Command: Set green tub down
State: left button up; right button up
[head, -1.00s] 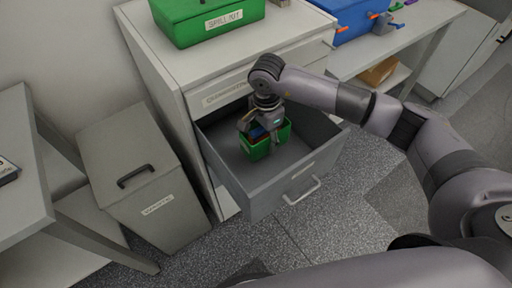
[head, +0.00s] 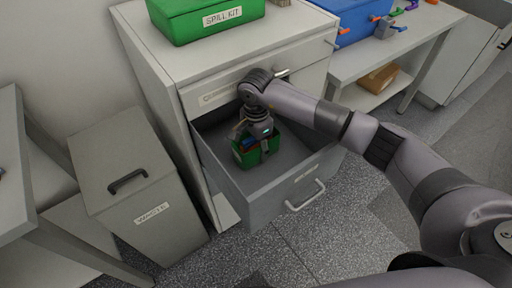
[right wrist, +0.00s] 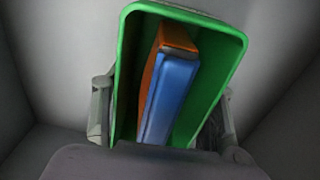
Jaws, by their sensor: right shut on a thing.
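The green tub (head: 241,157) is inside the open grey drawer (head: 262,200) of the white cabinet, toward the drawer's left and back part. In the right wrist view the tub (right wrist: 124,75) holds a blue block (right wrist: 170,98) and an orange block (right wrist: 177,37). My right gripper (head: 258,150) reaches down into the drawer and is shut on the tub, with a finger showing on each side of it in the right wrist view. I cannot tell whether the tub's bottom touches the drawer floor. My left gripper is not in view.
A green spill kit box (head: 205,18) stands on the cabinet top (head: 230,50). A grey lidded waste bin (head: 135,195) stands left of the cabinet. A blue bin (head: 355,18) sits on the bench at right. The drawer's right side has free room.

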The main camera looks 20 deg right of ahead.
dwell(0.3)
jog(key=o, duration=1.6)
notch_tip(320, 180, up, 8)
jog(key=shift+f+b, duration=0.15)
jog(key=shift+b, duration=0.15)
